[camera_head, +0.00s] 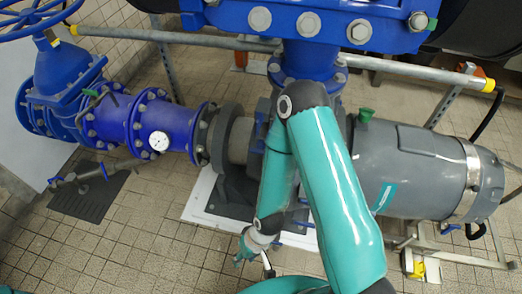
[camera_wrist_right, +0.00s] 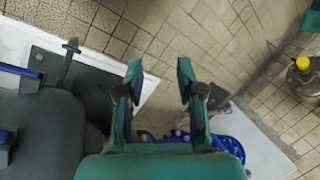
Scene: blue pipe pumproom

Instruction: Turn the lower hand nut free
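My right gripper (camera_head: 246,250) hangs over the floor beside the pump's white base plate in the head view. In the right wrist view its two teal fingers (camera_wrist_right: 157,92) are apart with nothing between them. A blue-ended rod (camera_wrist_right: 68,62) and blue levers (camera_wrist_right: 20,71) show left of the fingers, apart from them. I cannot tell which part is the lower hand nut. In the head view my right arm covers the middle of the pump, and small blue parts (camera_head: 304,224) show beside it. My left gripper is not in view.
A blue pipe (camera_head: 128,122) with a gauge (camera_head: 159,141) and a small branch valve (camera_head: 103,171) runs left. The grey motor (camera_head: 410,165) and a metal frame (camera_head: 460,258) stand right. The tiled floor (camera_head: 150,235) is clear at front left.

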